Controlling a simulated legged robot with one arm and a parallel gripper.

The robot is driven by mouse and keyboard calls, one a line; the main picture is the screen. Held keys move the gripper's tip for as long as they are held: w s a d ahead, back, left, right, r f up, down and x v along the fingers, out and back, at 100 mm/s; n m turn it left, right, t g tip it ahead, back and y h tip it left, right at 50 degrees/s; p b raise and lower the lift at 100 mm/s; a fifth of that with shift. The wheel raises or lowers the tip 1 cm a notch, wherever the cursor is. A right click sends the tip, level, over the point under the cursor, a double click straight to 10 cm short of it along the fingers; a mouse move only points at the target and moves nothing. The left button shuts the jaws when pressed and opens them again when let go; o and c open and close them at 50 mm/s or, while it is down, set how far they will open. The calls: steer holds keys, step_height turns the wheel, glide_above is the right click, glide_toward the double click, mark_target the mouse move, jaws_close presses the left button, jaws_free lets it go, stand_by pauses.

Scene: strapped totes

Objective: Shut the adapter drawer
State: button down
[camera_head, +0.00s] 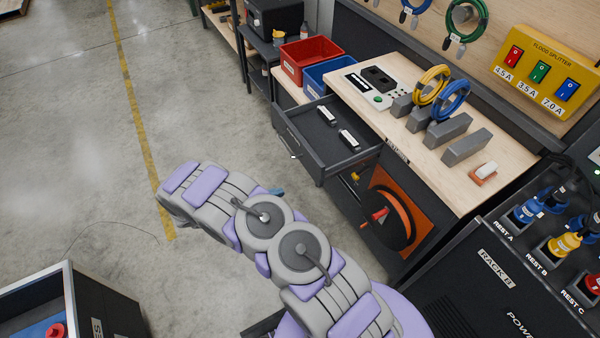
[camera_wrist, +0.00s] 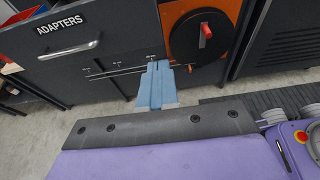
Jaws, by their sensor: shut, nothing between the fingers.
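The adapter drawer (camera_head: 297,150) stands pulled out from under the wooden workbench, with two small black-and-white adapters (camera_head: 327,115) (camera_head: 348,138) inside. In the wrist view its dark front, labelled ADAPTERS (camera_wrist: 60,23), fills the upper left, with a pale bar handle (camera_wrist: 68,50) below the label. My gripper (camera_wrist: 158,68) shows there as two blue fingers shut together and empty, to the right of the handle and apart from it in the picture. In the head view my arm hides most of the gripper; only a bit of blue shows.
A red bin (camera_head: 310,58) and a blue bin (camera_head: 328,77) stand beyond the drawer. An orange panel with a black reel and red knob (camera_head: 380,214) is right of it. Rack B (camera_head: 497,270) stands at lower right. The floor left of the drawer is clear.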

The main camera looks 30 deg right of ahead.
steer(key=b, duration=0.3)
glide_toward(319, 179)
steer(key=x, duration=0.2)
steer(key=f+x, duration=0.1)
steer(key=x, duration=0.2)
steer(key=shift+a, duration=0.2)
steer(key=shift+w+d+r, duration=0.1)
steer(key=shift+d, duration=0.8)
